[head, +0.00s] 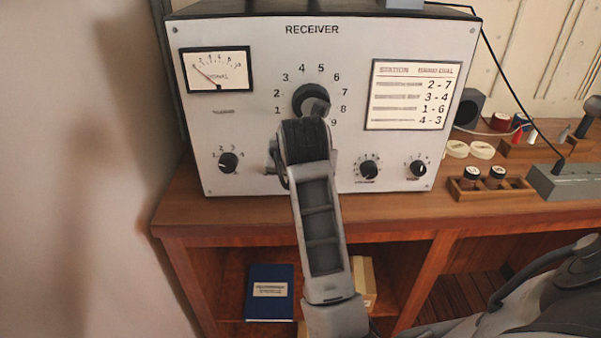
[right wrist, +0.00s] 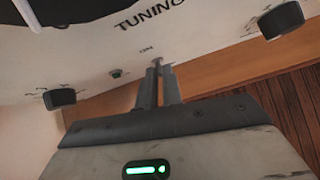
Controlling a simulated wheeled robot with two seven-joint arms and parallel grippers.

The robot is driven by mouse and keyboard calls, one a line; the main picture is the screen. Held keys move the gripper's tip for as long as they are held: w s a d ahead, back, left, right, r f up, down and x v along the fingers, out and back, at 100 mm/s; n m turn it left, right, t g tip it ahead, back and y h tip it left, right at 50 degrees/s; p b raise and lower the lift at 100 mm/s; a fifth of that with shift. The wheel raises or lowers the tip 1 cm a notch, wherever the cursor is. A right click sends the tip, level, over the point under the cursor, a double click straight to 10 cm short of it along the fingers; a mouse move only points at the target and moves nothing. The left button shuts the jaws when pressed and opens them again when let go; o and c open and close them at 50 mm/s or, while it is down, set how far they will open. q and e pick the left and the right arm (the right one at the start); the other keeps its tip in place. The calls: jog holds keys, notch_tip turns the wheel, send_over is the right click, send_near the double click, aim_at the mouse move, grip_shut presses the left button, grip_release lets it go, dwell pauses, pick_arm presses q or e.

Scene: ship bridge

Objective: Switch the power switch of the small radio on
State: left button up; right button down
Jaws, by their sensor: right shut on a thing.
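The small radio is a white-fronted box marked RECEIVER (head: 270,70), standing on the wooden desk in the head view. My right arm reaches up to the middle of its lower front and hides the switch area and my right gripper there. In the right wrist view my right gripper (right wrist: 159,75) is shut on the small metal power switch (right wrist: 156,65), below an ON label under the word TUNING. The fingers hide much of the lever, so its tilt is hard to tell. A small green-tinted lamp (right wrist: 116,73) sits left of it. My left gripper is not in view.
A small knob (head: 228,162) is left of my arm, two more (head: 369,169) are right, and the large dial knob (head: 311,100) is above. Right of the radio, a wooden holder (head: 490,188) stands on the desk (head: 420,212). A blue book (head: 270,292) is on the shelf below.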

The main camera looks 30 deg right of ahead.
jog(key=shift+f, duration=0.1)
dwell(0.3)
jog(key=c, duration=1.6)
grip_release()
jog(key=shift+o, duration=0.2)
jog(key=v, duration=1.2)
jog(key=shift+w, duration=0.15)
